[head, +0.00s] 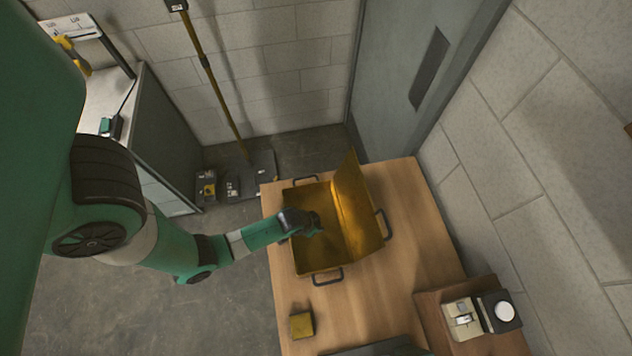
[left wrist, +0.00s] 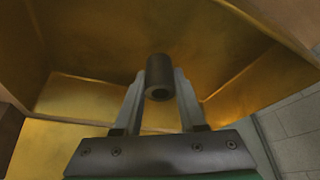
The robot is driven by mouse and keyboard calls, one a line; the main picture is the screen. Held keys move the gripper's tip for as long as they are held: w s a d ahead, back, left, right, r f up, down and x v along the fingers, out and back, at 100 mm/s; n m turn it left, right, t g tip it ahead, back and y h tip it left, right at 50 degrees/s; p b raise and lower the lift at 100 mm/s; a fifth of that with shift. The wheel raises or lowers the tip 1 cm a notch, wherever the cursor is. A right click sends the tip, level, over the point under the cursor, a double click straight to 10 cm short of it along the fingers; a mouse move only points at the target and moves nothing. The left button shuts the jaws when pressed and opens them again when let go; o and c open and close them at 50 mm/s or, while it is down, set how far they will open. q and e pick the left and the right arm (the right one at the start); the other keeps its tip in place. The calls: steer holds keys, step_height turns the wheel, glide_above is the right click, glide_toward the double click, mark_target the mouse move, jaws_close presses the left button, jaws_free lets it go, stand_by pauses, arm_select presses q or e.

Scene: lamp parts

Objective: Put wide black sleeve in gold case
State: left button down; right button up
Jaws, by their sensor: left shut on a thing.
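The gold case (head: 318,243) stands open on the wooden table, with its lid (head: 358,210) raised on the right side. My left gripper (head: 312,224) is over the open case in the head view. In the left wrist view my left gripper (left wrist: 160,88) is shut on the black sleeve (left wrist: 160,76), a short dark hollow cylinder with one open end facing the camera. Gold walls of the case (left wrist: 95,45) fill the background behind it. How far the sleeve is above the case floor cannot be told. My right gripper is not in view.
A small gold block (head: 301,323) lies on the wooden table (head: 405,260) in front of the case. A wooden stand with a switch and round knob (head: 482,314) is at the lower right. The table is clear to the right of the case. A wall and door stand behind.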

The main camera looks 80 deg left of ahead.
arm_select(q)
steer(key=shift+f, duration=0.8)
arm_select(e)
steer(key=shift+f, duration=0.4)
arm_select(q)
steer(key=shift+f, duration=0.2)
steer(key=shift+c, duration=2.4)
jaws_free()
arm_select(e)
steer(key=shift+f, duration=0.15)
arm_select(q)
steer(key=shift+r, duration=0.15)
steer(key=shift+s+d+r, duration=0.1)
steer(key=shift+r, duration=0.3)
steer(key=p+v, duration=0.9)
steer(key=v, duration=0.2)
steer(key=shift+r, duration=0.2)
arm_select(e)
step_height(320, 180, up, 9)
arm_select(q)
steer(key=shift+s, duration=0.1)
